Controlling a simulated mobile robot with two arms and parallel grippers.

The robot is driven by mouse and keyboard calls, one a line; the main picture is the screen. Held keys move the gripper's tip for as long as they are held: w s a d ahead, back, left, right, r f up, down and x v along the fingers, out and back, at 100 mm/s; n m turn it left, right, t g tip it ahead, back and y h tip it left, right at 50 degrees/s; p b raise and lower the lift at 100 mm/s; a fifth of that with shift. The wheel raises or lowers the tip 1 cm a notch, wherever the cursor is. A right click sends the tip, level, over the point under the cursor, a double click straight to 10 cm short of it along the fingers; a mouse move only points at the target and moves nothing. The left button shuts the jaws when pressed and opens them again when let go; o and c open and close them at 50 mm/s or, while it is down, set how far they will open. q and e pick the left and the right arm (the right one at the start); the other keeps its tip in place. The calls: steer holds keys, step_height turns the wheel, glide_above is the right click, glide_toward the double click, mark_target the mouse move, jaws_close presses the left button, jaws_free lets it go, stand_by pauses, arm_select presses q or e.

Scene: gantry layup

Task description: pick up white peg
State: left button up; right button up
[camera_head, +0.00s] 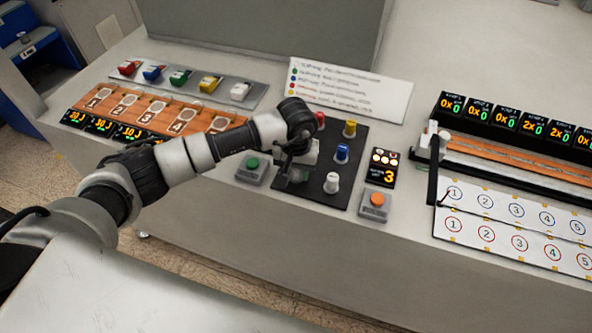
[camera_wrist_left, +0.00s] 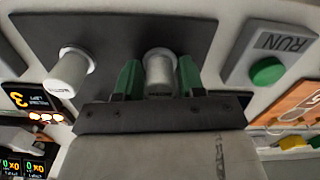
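A black board (camera_head: 354,196) on the bench holds upright pegs: red (camera_head: 319,120), yellow (camera_head: 350,128), blue (camera_head: 342,153) and white (camera_head: 332,183). My left gripper (camera_head: 297,175) is low over the board's left side, left of that white peg. In the left wrist view the fingers (camera_wrist_left: 159,78) are apart, one on each side of a pale grey-white peg (camera_wrist_left: 158,70). The gaps to the peg look very small, and contact is unclear. Another white peg (camera_wrist_left: 68,72) stands to the left. My right gripper is out of view.
A green button box (camera_head: 252,168) is left of the board; an orange button box (camera_head: 375,205) and a small display (camera_head: 382,171) are right of it. A text sign (camera_head: 350,90) lies behind. Numbered slots (camera_head: 150,110) are at left, numbered circle strips (camera_head: 515,225) at right.

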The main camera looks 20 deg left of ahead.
arm_select(q)
steer(key=c, duration=0.6)
steer(key=shift+o, duration=0.2)
steer(key=shift+r, duration=0.15)
